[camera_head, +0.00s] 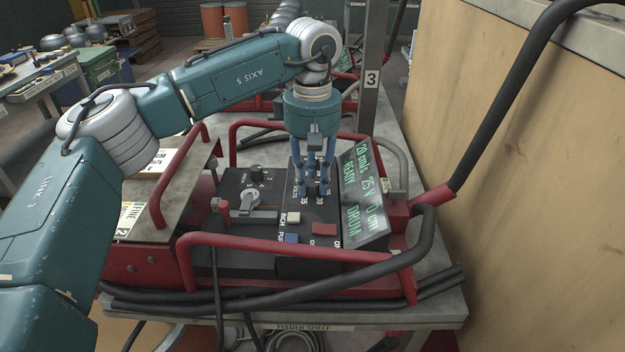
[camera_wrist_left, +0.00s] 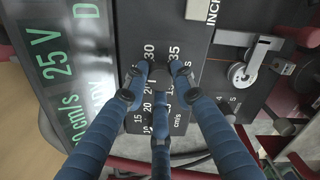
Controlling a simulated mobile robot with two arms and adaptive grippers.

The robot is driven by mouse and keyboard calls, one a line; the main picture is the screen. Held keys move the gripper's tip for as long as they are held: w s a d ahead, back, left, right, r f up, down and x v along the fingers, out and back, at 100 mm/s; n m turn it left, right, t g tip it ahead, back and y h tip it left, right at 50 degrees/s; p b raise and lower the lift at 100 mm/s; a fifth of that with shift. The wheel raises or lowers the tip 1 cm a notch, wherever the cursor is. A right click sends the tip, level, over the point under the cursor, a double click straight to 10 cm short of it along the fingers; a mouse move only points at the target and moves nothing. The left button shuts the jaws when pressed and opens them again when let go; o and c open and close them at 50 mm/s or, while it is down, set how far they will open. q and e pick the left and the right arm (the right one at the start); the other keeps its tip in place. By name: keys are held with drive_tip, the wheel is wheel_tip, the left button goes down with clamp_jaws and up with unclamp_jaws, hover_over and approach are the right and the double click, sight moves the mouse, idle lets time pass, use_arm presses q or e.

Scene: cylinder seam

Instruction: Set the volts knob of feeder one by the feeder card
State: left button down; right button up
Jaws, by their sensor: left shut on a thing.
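The feeder's black control panel (camera_head: 258,258) sits inside a red tube frame. My left gripper (camera_head: 314,190) comes down from above, its blue fingers closed at the panel's number scales. It is shut on a small knob that the fingers mostly hide; I cannot tell which knob. In the left wrist view the fingers (camera_wrist_left: 153,95) meet between the scales, with 30 and 35 showing above and "cm/s" at lower right. The tilted display (camera_head: 363,195) reads 20 cm/s, 25 V, READY and DRUM. A partly covered white card (camera_head: 160,162) lies left of the panel. My right gripper is out of view.
Red tube rails (camera_head: 300,240) and black cables surround the panel. A post with a sign "3" (camera_head: 371,79) stands behind. A grey crank-like part (camera_head: 250,201), a white button (camera_head: 293,217) and a red button (camera_head: 325,229) are close to the fingers. A tan wall rises at right.

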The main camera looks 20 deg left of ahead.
sight(312, 182)
use_arm(q)
drive_tip(key=shift+w+r, duration=0.15)
idle(0.4)
drive_tip(key=c, duration=1.6)
unclamp_jaws()
drive_tip(key=shift+o, duration=0.8)
wheel_tip(312, 182, up, 12)
